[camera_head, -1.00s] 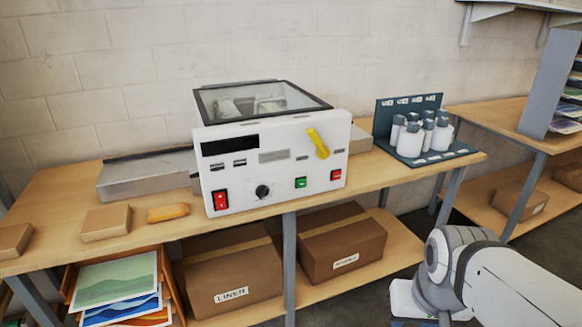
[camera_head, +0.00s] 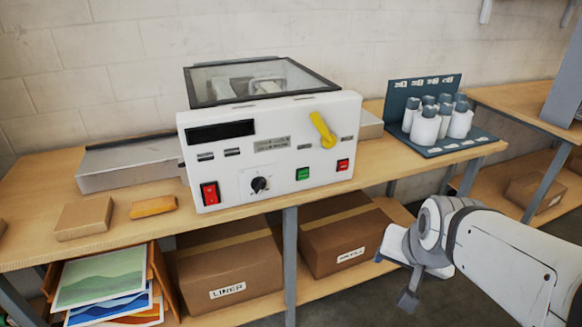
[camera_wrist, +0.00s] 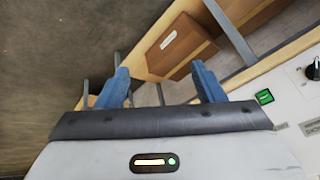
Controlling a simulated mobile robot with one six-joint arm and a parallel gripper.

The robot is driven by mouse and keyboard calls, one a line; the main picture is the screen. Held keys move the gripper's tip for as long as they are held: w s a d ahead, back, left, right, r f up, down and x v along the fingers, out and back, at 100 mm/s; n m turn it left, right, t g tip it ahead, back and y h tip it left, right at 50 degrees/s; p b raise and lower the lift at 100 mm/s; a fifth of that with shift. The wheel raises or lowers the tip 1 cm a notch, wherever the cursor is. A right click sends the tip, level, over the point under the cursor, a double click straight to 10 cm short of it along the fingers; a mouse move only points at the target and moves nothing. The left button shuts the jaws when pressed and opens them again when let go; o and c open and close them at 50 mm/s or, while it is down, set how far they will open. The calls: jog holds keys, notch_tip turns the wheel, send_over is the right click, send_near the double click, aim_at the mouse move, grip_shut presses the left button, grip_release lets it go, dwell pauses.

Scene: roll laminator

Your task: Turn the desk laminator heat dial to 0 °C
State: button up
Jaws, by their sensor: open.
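The desk laminator (camera_head: 272,145) is a white box with a glass lid, standing on the wooden bench. Its heat dial (camera_head: 259,184) is a black knob low on the front panel, between a red rocker switch (camera_head: 210,193) and a green button (camera_head: 303,174). The dial also shows at the right edge of the wrist view (camera_wrist: 313,69). My gripper (camera_wrist: 160,85) is open and empty, its two blue fingers apart. In the head view my gripper (camera_head: 408,298) hangs low at the right, in front of the bench and well away from the dial. The dial's scale is too small to read.
A yellow lever (camera_head: 323,130) and a red button (camera_head: 343,165) share the panel. White bottles (camera_head: 425,126) stand on a teal rack at the right. Cartons (camera_head: 230,275) sit on the lower shelf. The floor before the bench is clear.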

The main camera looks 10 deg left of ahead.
jog(key=w+a+f+m+t+y+b, duration=0.1)
jog(key=w+a+f+m+t+b, duration=0.1)
jog(key=w+a+m+b, duration=0.25)
jog(key=w+a+f+m+t+y+b, duration=0.2)
jog(key=w+a+f+t+b, duration=0.1)
jog(key=w+a, duration=0.35)
jog(key=m+t+y+b, duration=0.5)
jog(key=m+y+b, duration=0.1)
jog(key=m+b, duration=0.15)
send_near(260, 189)
jog(key=shift+m, duration=0.4)
jog(key=x, duration=0.8)
jog(key=shift+w, duration=0.15)
jog(key=shift+c, duration=0.4)
jog(key=c, duration=0.9)
jog(key=shift+a, duration=0.1)
